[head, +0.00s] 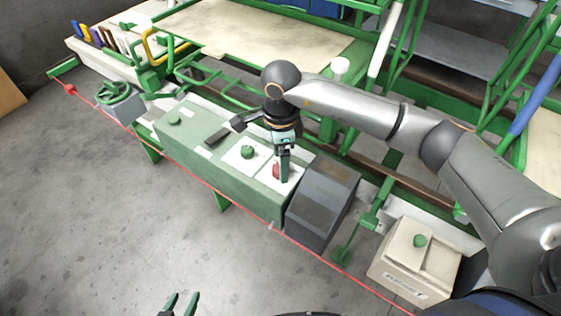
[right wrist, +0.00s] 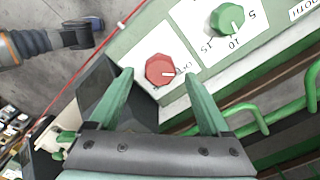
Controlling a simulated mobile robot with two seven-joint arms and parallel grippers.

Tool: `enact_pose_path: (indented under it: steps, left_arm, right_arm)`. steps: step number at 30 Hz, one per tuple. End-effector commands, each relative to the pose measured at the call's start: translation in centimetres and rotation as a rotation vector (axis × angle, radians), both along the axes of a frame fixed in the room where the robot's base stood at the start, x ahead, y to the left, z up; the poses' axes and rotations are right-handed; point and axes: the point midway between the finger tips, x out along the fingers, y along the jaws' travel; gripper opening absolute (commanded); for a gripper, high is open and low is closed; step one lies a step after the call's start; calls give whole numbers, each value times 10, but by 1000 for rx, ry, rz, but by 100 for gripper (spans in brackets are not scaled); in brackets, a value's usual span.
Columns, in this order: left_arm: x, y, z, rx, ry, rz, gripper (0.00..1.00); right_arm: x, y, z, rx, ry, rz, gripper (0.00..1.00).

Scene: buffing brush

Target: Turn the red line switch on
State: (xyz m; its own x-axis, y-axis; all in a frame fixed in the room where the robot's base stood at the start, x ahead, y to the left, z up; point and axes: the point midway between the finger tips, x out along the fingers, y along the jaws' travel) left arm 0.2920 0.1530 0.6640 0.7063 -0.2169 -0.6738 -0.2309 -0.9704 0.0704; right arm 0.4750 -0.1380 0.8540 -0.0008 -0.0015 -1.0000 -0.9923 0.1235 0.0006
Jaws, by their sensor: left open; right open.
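The red line switch (head: 276,171) is a red octagonal knob on a white plate at the right end of the green control panel (head: 258,196). My right gripper (head: 284,165) is above the switch, fingers pointing down. In the right wrist view its open fingers (right wrist: 159,76) appear on either side of the knob; I cannot tell whether they touch it. My left gripper (head: 181,304) is open and empty at the bottom edge of the head view.
A green dial (head: 247,152) with numbers sits beside the switch on the panel. A dark sloped box (head: 322,200) stands just right of it. A beige box with a green knob (head: 412,262) is at lower right. A red cord (head: 236,202) runs along the front. Grey floor is clear at left.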

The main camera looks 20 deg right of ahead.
Motion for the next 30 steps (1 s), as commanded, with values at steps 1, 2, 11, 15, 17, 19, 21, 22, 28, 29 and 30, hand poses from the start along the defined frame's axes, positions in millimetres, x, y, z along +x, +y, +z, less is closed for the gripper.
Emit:
enact_pose_path:
  steps: [1, 2, 11, 15, 17, 19, 21, 22, 28, 29, 30]
  left_arm:
    - [0, 0, 0, 1, 0, 1, 50]
    - [0, 0, 0, 1, 0, 1, 50]
    - [0, 1, 0, 1, 0, 1, 50]
    - [0, 1, 0, 1, 0, 1, 50]
    - [0, 1, 0, 1, 0, 1, 50]
    - [1, 1, 0, 2, 0, 2, 50]
    - [1, 1, 0, 2, -2, 2, 50]
    - [1, 1, 0, 2, -2, 2, 50]
    - [3, 2, 1, 3, -7, 2, 50]
    - [4, 1, 1, 3, -7, 2, 50]
    - [4, 2, 1, 2, -8, 2, 50]
  right_arm:
    - [0, 0, -6, 1, 2, 0, 81]
    - [0, 0, -8, 1, 1, 0, 81]
    - [0, 0, -15, 1, -1, 1, 81]
    - [0, 0, -14, 1, -1, 1, 76]
    - [0, 0, -14, 1, -1, 1, 69]
    - [0, 1, -14, 1, -1, 1, 61]
    - [0, 1, -14, 1, -1, 1, 53]
    - [0, 1, -14, 1, -1, 1, 50]
    - [0, 1, -14, 1, 0, 1, 27]
    - [0, 1, -14, 1, 0, 1, 24]
    - [0, 1, -14, 1, -1, 1, 19]
